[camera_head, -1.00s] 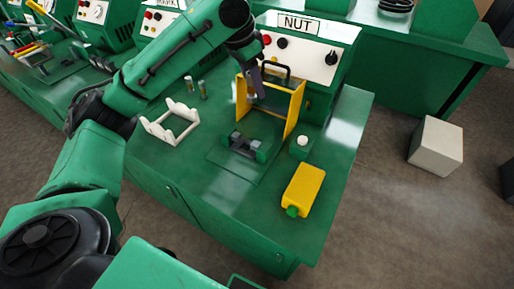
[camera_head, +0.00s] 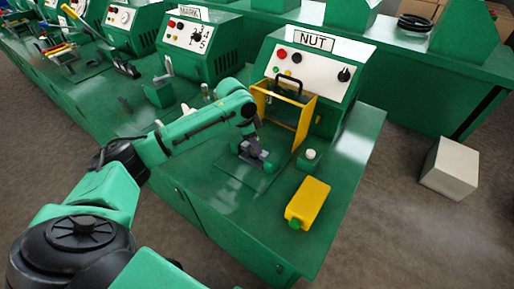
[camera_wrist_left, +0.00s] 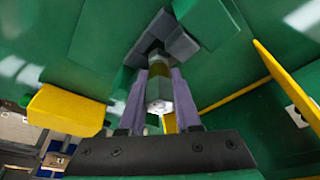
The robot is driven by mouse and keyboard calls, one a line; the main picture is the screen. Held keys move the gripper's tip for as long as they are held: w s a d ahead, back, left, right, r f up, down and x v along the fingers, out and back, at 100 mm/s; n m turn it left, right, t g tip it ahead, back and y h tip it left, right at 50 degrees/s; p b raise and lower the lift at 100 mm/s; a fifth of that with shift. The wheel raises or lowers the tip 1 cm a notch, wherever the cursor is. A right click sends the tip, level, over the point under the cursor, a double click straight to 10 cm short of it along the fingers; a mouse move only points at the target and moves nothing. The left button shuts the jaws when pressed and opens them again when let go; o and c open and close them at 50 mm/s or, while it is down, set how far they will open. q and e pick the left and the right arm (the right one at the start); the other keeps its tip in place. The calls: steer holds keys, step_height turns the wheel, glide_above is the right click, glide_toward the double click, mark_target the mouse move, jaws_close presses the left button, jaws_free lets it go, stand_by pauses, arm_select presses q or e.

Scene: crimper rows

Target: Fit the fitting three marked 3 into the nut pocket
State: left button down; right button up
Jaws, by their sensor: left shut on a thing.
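My left gripper (camera_head: 258,160) is low over the dark nut fixture (camera_head: 246,160) in front of the NUT machine (camera_head: 300,62). In the left wrist view, its two purple fingers (camera_wrist_left: 160,82) are shut on a metallic hex fitting (camera_wrist_left: 158,90). The far end of the fitting is at the grey blocks of the nut pocket (camera_wrist_left: 178,44). I cannot tell how deep it sits. No number is readable on the fitting. My right gripper is not in view.
A yellow guard frame (camera_head: 304,125) stands behind the fixture. The MARK machine (camera_head: 200,40) is at the back left. The bench front (camera_head: 225,205) is clear.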

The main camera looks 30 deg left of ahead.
arm_select(q)
steer(key=shift+f, duration=0.85)
steer(key=shift+s+f, duration=0.1)
steer(key=shift+f, duration=0.2)
steer(key=shift+s+f, duration=0.2)
steer(key=shift+f, duration=0.05)
steer(key=c, duration=0.6)
jaws_free()
steer(key=shift+d+f, duration=0.1)
steer(key=shift+f, duration=0.15)
steer(key=shift+s, duration=0.1)
steer(key=w+v, duration=0.1)
steer(key=v, duration=1.2)
steer(key=shift+r, duration=0.35)
